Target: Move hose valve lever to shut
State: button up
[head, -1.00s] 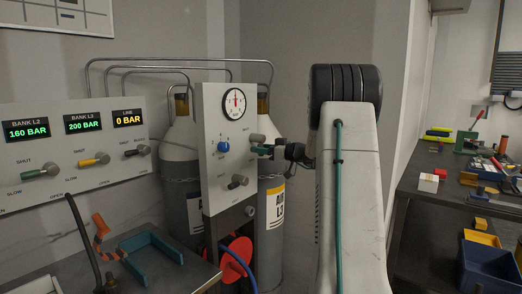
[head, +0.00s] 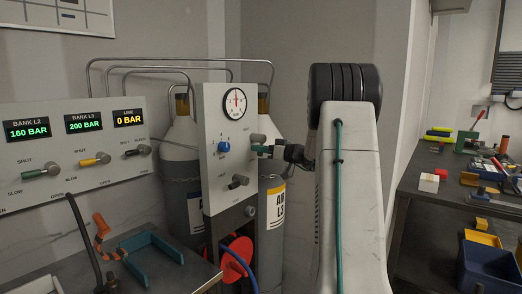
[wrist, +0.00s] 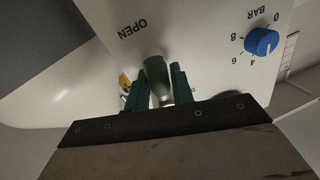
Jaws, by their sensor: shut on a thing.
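The hose valve lever is a rounded dark-green handle (wrist: 157,76) on the pale panel in the wrist view. My gripper (wrist: 160,88) is shut on it, with one green finger on each side. An OPEN label (wrist: 132,29) is printed on the panel beside the lever. In the head view my gripper (head: 262,149) reaches in from the right to the right edge of the upright panel (head: 212,190), just below a grey knob (head: 257,138). My fingers and the angle hide much of the lever there, and its exact setting cannot be told.
A blue BAR knob (head: 223,147) and a round gauge (head: 234,103) sit on the same panel. A lower grey lever (head: 238,181) is below my gripper. Gas cylinders (head: 180,139) stand behind. A bank panel (head: 60,175) with levers is at left, a cluttered bench at right.

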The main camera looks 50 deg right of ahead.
jog(key=m, duration=0.2)
jog(key=a+m+t, duration=0.1)
jog(key=m, duration=0.1)
jog(key=shift+a+r+m, duration=0.2)
jog(key=shift+m, duration=0.2)
jog(key=m, duration=0.3)
jog(key=a+r+m+h, duration=0.1)
jog(key=m, duration=0.1)
jog(key=shift+s+t, duration=0.1)
jog(key=shift+t, duration=0.3)
jog(key=m, duration=0.2)
jog(key=r+m+h, duration=0.1)
jog(key=m, duration=0.1)
jog(key=shift+a+t, duration=0.25)
jog(key=shift+t, duration=0.05)
jog(key=shift+r+m+h, duration=0.3)
jog(key=shift+m+h, duration=0.1)
jog(key=shift+m, duration=0.7)
jog(key=shift+r+m+h, duration=0.3)
jog(key=shift+m+h, duration=0.1)
jog(key=shift+m, duration=0.7)
jog(key=o, duration=0.9)
jog(key=shift+s, duration=0.1)
jog(key=s, duration=0.2)
jog(key=s+f, duration=0.1)
jog(key=s, duration=0.4)
jog(key=shift+s+d+f, duration=0.25)
